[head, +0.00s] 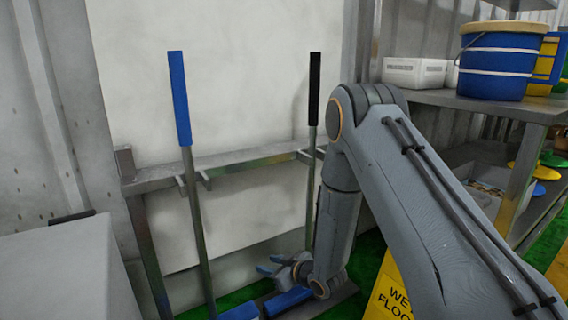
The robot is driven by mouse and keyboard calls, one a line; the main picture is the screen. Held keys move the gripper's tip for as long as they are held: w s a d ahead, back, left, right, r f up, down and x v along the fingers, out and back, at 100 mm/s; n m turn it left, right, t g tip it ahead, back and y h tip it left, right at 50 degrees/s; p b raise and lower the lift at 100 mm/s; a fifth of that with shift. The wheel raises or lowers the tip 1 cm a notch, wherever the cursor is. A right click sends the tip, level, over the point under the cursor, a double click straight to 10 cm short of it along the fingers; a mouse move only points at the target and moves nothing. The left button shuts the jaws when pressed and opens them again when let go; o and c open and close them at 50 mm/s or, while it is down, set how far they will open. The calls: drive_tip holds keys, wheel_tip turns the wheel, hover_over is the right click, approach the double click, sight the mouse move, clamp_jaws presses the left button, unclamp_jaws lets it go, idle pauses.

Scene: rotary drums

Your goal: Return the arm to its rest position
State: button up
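My grey arm reaches in from the lower right, bends at an elbow high in the head view and hangs down to the wrist. My gripper (268,264) is low, near the floor, pointing left between two upright handles.
A blue-topped handle (180,100) and a black-topped handle (314,90) stand in a metal wall rack (240,157), the black one close beside my forearm. A shelf (470,100) with a blue bucket (498,62) is right. A yellow wet-floor sign (390,292) stands behind my arm.

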drive_tip(key=s+d+r+m+g+h, duration=0.1)
drive_tip(key=s+d+r+m+h, duration=0.2)
drive_tip(key=d+r, duration=0.4)
drive_tip(key=s+d+r+m+g+h, duration=0.15)
drive_tip(key=d+r+h, duration=0.25)
drive_tip(key=d, duration=0.5)
drive_tip(key=s+d+r+m+g+h, duration=0.1)
drive_tip(key=s+d+r+m+g, duration=0.2)
drive_tip(key=s, duration=0.8)
drive_tip(key=s+d+r+m+g+h, duration=0.1)
drive_tip(key=s+d+r+m, duration=0.3)
drive_tip(key=s, duration=0.6)
drive_tip(key=s+a+r+n+g+y+p, duration=0.15)
drive_tip(key=s+a+r+n, duration=0.25)
drive_tip(key=s+a+r, duration=0.45)
drive_tip(key=s+a+r+n+g+y+p, duration=0.1)
drive_tip(key=s+a+r+n+p, duration=0.3)
drive_tip(key=s+a, duration=0.65)
drive_tip(key=d+r+m+p, duration=0.2)
drive_tip(key=d+r+p, duration=0.4)
drive_tip(key=r+p, duration=0.3)
drive_tip(key=d+r+m+h+p, duration=0.1)
drive_tip(key=d+r+p, duration=0.6)
drive_tip(key=p, duration=0.8)
drive_tip(key=d+r+m+h+p, duration=0.1)
drive_tip(key=d+r+m+p, duration=0.2)
drive_tip(key=d+r+p, duration=0.4)
wheel_tip(320, 180, up, 6)
drive_tip(key=w+p, duration=0.1)
drive_tip(key=p, duration=0.4)
